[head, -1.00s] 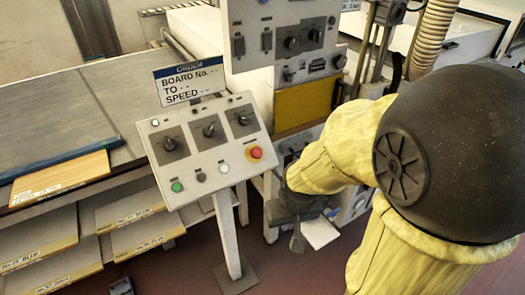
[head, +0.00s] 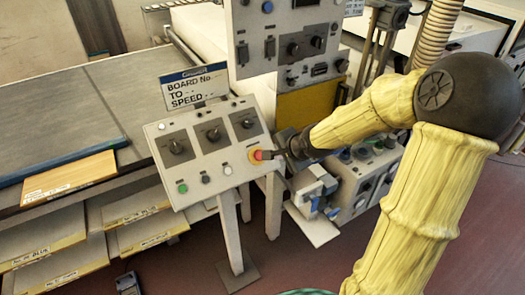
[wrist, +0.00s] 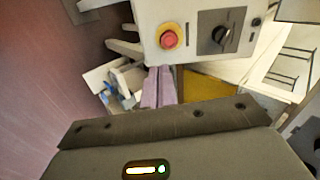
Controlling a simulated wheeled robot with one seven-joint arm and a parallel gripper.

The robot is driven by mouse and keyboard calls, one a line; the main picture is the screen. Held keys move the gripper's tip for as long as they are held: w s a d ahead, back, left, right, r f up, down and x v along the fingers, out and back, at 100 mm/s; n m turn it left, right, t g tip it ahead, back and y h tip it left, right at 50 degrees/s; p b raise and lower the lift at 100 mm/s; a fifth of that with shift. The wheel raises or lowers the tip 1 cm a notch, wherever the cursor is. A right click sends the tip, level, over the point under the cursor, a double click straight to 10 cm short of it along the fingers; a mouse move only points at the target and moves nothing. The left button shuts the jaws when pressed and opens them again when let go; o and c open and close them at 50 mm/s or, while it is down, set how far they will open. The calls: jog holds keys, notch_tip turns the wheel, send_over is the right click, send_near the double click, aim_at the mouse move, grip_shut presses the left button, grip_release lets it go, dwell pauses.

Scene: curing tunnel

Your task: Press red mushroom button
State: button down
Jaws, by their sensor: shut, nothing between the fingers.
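The red mushroom button (head: 257,155) sits on a yellow ring at the lower right of the tilted grey control panel (head: 232,184). In the wrist view the red button (wrist: 169,40) is fully visible, just beyond my fingertips. My gripper (head: 270,155) is right beside the button on its right side in the head view, and part of the button is covered there. In the wrist view my gripper (wrist: 160,69) is shut and empty, its two fingers side by side. I cannot tell whether the tips touch the button.
The panel also has a green button (head: 183,188), white buttons and several dark rotary knobs. It stands on a white post (head: 229,230). A machine cabinet (head: 290,20) stands close behind, and a workbench (head: 70,110) lies left.

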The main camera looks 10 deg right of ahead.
jog(key=shift+w+d+r+m+t, duration=0.2)
jog(key=shift+w+r+m+t, duration=0.15)
jog(key=shift+r+m, duration=0.2)
jog(key=shift+a+f, duration=0.1)
jog(key=b, duration=0.2)
send_near(260, 155)
jog(key=x, duration=0.7)
jog(key=shift+s, duration=0.1)
